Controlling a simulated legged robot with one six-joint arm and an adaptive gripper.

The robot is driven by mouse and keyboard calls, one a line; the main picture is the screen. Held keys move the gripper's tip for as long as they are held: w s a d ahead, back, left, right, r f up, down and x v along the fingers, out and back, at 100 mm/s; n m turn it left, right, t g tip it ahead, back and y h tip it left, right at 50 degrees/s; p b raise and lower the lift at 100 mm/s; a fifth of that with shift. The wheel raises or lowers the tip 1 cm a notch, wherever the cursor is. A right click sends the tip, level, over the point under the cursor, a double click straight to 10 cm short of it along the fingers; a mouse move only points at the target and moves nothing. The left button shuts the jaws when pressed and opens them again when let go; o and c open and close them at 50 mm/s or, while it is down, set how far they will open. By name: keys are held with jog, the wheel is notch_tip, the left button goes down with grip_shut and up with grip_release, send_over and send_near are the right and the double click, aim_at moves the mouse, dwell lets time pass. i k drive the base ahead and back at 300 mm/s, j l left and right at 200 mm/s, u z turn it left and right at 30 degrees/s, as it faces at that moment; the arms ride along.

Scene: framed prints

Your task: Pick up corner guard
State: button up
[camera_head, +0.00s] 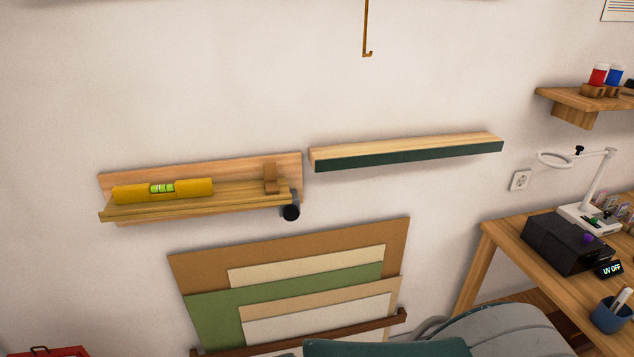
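A small brown angled piece (270,178), which looks like the corner guard, stands upright near the right end of the wooden wall shelf (205,210). A yellow spirit level (163,190) with a green vial lies on the same shelf, left of the brown piece and apart from it. A dark round-ended cylinder (291,211) sits at the shelf's right end, just below the brown piece. My gripper does not show in this view.
A second ledge (405,153) with a dark green front is to the right. Boards (290,290) stand in a rack below. A desk (500,243) holds a black box (566,243) and lamp (590,190). A grey-green seat (500,332) is at the bottom. A hook (367,30) hangs above.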

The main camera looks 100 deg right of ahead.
aim_at(271, 186)
jog(key=z, duration=3.05)
